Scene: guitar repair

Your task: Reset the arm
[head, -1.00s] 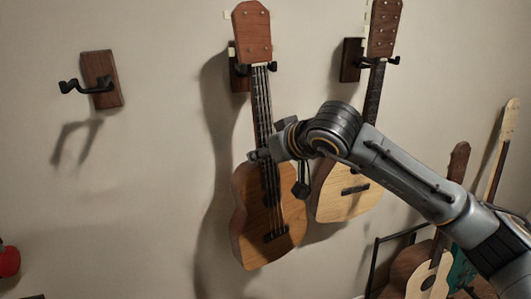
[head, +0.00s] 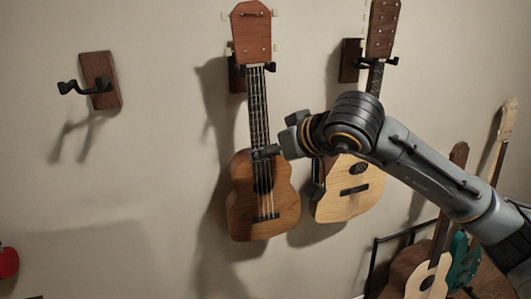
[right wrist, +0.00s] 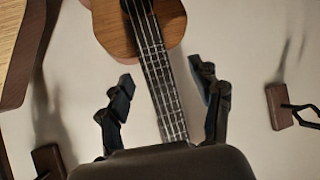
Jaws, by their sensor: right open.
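A brown ukulele-like guitar (head: 262,200) hangs upright from a wall hanger by its headstock in the head view. Its body and strings also show in the right wrist view (right wrist: 140,22). My right gripper (right wrist: 161,73) is open, with its two dark fingers apart on either side of the guitar's neck (right wrist: 165,95). I cannot tell whether the fingers touch the guitar. The palm end hides part of the neck in the wrist view. My left gripper is not in view.
A second, paler guitar (head: 350,190) hangs to the right, partly behind my right arm. An empty wall hanger (head: 100,80) is at the left. Several instruments stand at the lower right (head: 415,270). A red object (head: 8,262) shows at the left edge.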

